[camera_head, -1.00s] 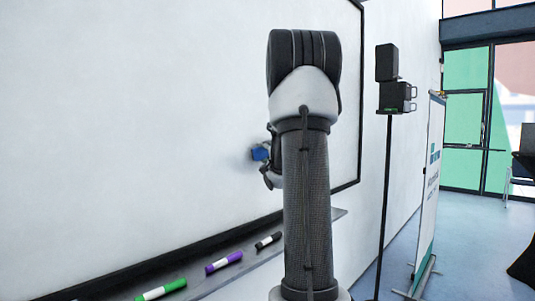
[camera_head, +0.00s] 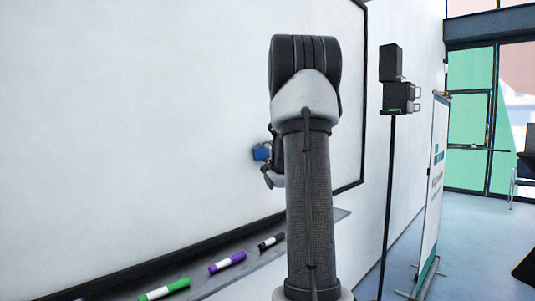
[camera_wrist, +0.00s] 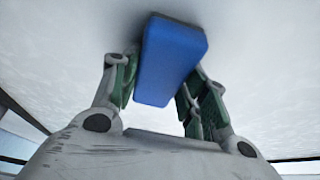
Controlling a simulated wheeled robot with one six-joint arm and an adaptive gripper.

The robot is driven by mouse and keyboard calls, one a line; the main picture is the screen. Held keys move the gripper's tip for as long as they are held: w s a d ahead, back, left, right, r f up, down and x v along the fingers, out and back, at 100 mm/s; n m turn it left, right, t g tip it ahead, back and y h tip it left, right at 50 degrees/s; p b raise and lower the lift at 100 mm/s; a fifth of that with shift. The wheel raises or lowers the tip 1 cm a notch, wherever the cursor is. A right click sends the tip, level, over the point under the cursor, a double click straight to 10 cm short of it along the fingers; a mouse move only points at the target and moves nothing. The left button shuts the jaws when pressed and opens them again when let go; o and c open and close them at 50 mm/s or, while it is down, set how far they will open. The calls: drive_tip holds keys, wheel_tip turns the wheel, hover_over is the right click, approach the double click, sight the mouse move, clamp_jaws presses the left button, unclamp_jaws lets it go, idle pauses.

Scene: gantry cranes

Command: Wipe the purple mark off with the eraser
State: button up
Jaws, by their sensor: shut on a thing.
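My gripper (camera_wrist: 158,88) is shut on the blue eraser (camera_wrist: 170,58), with a finger on each side of it. The eraser's far end is at the whiteboard surface, with a dark shadow beside it in the wrist view; I cannot tell for sure whether it presses on the board. In the head view the eraser (camera_head: 261,153) shows as a small blue patch left of my arm, which hides most of the gripper. The whiteboard (camera_head: 130,110) looks white where visible. No purple mark shows in either view; part of the board is behind my arm.
A tray (camera_head: 205,248) under the board holds a green marker (camera_head: 164,290), a purple marker (camera_head: 227,262) and a black marker (camera_head: 271,241). A black stand with boxes (camera_head: 398,97) and a banner (camera_head: 432,185) are at the right. Floor (camera_head: 480,235) beyond is open.

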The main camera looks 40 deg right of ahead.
drive_tip(key=shift+w+a, duration=0.2)
drive_tip(key=shift+a, duration=0.05)
idle(1.0)
drive_tip(key=s, duration=0.6)
drive_tip(key=shift+d, duration=0.25)
drive_tip(key=shift+s, duration=0.1)
drive_tip(key=s, duration=0.2)
drive_tip(key=shift+s+d, duration=0.15)
drive_tip(key=shift+s, duration=0.25)
